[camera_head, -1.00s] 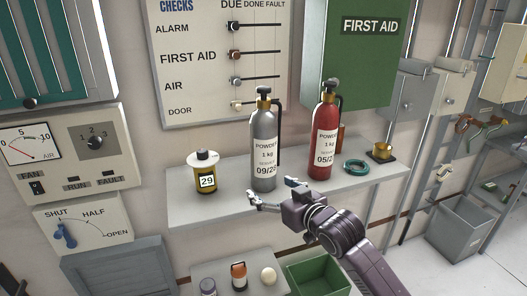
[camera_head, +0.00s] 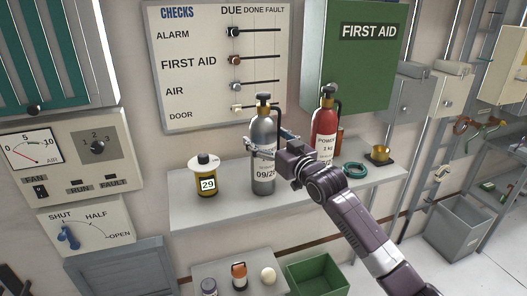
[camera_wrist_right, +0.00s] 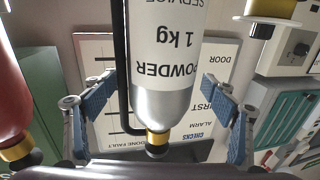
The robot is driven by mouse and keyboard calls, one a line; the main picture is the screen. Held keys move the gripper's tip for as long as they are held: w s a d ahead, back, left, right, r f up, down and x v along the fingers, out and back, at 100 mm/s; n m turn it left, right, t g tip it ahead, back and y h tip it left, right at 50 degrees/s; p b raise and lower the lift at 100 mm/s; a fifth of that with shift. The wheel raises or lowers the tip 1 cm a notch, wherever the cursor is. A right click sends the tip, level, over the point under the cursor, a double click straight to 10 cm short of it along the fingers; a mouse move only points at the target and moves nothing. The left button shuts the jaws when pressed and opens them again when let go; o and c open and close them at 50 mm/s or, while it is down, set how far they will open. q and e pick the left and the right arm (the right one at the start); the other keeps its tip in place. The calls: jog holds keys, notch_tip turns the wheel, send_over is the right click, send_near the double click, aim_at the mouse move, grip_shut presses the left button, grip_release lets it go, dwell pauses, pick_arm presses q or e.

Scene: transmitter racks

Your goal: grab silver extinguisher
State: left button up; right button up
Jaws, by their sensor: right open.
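The silver extinguisher (camera_head: 264,181) stands upright on the wall shelf, with a white label, a brass collar and a black top. My right gripper (camera_head: 268,148) is at its upper body, coming from the right front. In the right wrist view the silver extinguisher (camera_wrist_right: 165,70) appears upside down between the two blue-padded fingers of the gripper (camera_wrist_right: 160,112). The fingers are spread, with a visible gap on each side of the cylinder. The black hose runs down beside the body, inside the left finger. My left gripper is not in view.
A red extinguisher (camera_head: 325,132) stands close on the right, partly behind my right arm. A yellow canister marked 29 (camera_head: 207,180) stands left on the shelf (camera_head: 222,212). A green ring (camera_head: 354,170) and brass cup (camera_head: 379,154) lie right. A green bin (camera_head: 317,277) is below.

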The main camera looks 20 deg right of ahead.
jog(key=shift+x, duration=0.85)
jog(key=shift+s+a+f, duration=0.1)
